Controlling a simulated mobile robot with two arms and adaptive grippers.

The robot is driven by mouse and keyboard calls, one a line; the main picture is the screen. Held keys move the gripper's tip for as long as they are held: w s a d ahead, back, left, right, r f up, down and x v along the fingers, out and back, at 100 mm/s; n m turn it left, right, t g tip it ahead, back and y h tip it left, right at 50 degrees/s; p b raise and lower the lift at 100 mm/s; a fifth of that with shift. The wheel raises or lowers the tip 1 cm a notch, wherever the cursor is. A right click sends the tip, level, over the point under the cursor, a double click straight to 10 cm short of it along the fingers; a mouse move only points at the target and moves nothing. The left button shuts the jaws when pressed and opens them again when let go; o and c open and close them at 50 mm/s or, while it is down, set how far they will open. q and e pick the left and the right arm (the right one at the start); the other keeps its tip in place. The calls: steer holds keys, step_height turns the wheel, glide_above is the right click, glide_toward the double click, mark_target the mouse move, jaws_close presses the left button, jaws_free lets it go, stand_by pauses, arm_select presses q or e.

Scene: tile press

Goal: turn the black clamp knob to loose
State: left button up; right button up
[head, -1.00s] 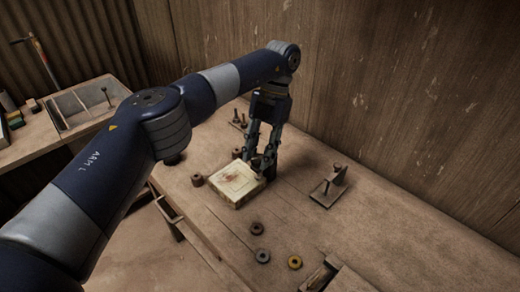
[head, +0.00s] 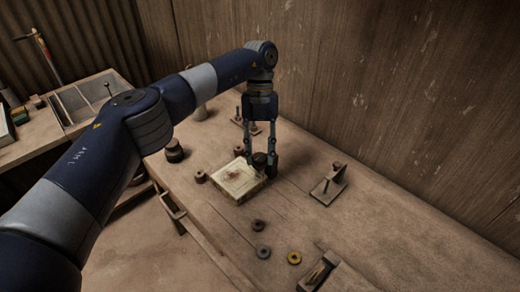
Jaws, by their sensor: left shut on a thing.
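The black clamp knob (head: 259,160) is a small dark round piece at the back right corner of a pale square tile block (head: 236,186). My left gripper (head: 261,163) points down over that corner, with one finger on each side of the knob. It is shut on the knob, which is partly hidden by the fingers. I cannot read the knob's turn position. My right gripper is not in view.
A metal clamp on a plate (head: 329,186) stands to the right. Dark round pieces stand left of the tile. A wooden wall rises behind the bench.

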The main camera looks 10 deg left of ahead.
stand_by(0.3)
arm_select(q)
steer(key=o, duration=1)
steer(key=v, duration=0.7)
steer(key=shift+r, duration=0.15)
steer(key=shift+w, duration=0.1)
